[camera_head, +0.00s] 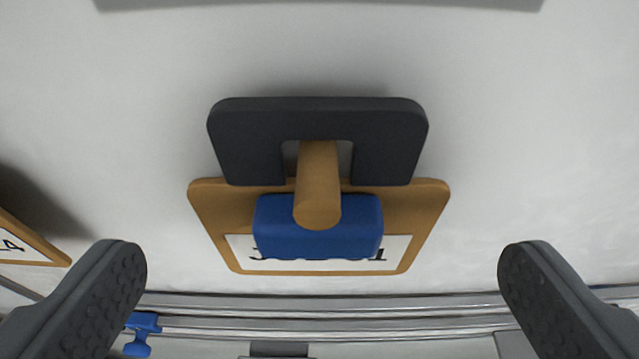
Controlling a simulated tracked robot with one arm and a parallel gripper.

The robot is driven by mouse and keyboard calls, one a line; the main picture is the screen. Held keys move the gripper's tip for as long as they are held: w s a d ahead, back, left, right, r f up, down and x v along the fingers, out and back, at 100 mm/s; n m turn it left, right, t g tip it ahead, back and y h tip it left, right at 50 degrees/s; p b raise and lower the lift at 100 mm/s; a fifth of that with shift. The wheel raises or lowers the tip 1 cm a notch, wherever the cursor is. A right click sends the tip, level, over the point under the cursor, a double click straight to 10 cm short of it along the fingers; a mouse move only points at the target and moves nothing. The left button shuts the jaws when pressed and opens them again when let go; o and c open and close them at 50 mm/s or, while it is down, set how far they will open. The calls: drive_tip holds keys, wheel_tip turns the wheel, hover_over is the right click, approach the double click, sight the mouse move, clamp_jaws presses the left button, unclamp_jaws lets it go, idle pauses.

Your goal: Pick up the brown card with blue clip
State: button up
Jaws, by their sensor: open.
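The brown card (205,205) is in the middle of the view, with a white label strip partly hidden along its lower part. The blue clip (275,237) sits on the card's front, and a brown round peg (317,185) juts out over it. A dark grey bracket (245,135) on the white wall is right above the card. My gripper (325,285) is open. Its two dark fingers are wide apart, one at the lower left and one at the lower right, with the card between and beyond them. Nothing is between the fingertips.
A second brown-edged card (30,245) shows at the left edge, partly cut off. Metal rails (400,305) run across below the card, with a small blue part (142,325) at the lower left. The white wall (540,130) is bare to the right of the card.

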sight(320, 225)
drive_tip(key=p+x, duration=0.1)
drive_tip(key=x, duration=0.3)
drive_tip(key=shift+w+a, duration=0.1)
drive_tip(key=shift+w, duration=0.05)
drive_tip(key=c, duration=0.7)
drive_tip(key=shift+r, duration=0.15)
drive_tip(key=shift+r, duration=0.2)
drive_tip(key=s+b, duration=0.4)
drive_tip(key=s, duration=1.4)
drive_tip(key=shift+r, duration=0.4)
drive_tip(key=shift+s, duration=0.2)
